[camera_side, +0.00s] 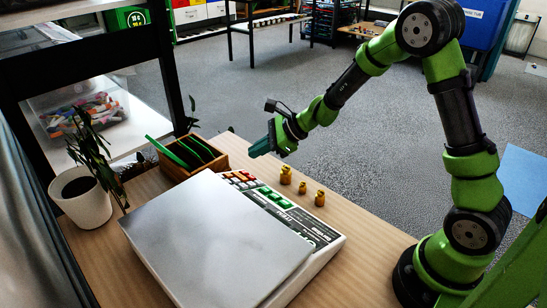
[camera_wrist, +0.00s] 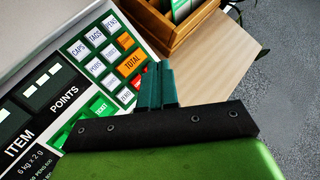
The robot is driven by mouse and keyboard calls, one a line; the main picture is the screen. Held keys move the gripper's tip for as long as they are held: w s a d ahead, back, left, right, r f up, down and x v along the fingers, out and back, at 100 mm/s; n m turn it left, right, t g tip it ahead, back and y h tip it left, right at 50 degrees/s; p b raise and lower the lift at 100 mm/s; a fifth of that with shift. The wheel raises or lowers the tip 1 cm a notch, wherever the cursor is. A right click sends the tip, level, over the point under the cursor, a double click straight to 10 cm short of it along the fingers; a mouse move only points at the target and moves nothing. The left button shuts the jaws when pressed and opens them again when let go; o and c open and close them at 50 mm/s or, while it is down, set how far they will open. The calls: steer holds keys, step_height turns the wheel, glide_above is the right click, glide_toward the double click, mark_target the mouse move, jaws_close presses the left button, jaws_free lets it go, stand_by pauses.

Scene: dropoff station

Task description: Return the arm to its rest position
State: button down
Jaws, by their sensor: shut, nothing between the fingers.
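My gripper (camera_side: 262,147) is in the air above the back edge of the table in the side view, close to the right end of the wooden box. My green arm reaches to it from its base at the right front of the table. In the wrist view my gripper (camera_wrist: 156,78) shows its dark green fingers together, with nothing between them. In that view they overlap the edge of the scale's keypad (camera_wrist: 100,50), apparently above it.
A scale with a grey plate (camera_side: 210,240) fills the table's middle. Three brass weights (camera_side: 302,187) stand right of its keypad. A wooden box (camera_side: 190,158) with green cards and a potted plant (camera_side: 85,205) stand at the left. The table's right part (camera_side: 350,235) is bare.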

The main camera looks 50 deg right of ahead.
steer(key=s+r+n+h, duration=0.1)
steer(key=s+r+n, duration=0.4)
steer(key=s+n, duration=0.2)
steer(key=s+a+r+n+h, duration=0.1)
steer(key=s+r+n, duration=0.4)
steer(key=s, duration=0.5)
steer(key=s+r+n+g+h, duration=0.1)
steer(key=s+r+n, duration=0.4)
steer(key=s+n, duration=0.3)
steer(key=shift+s+a+r+n+h, duration=0.15)
steer(key=shift+s+r+n+h, duration=0.1)
steer(key=shift+s+n+h, duration=0.2)
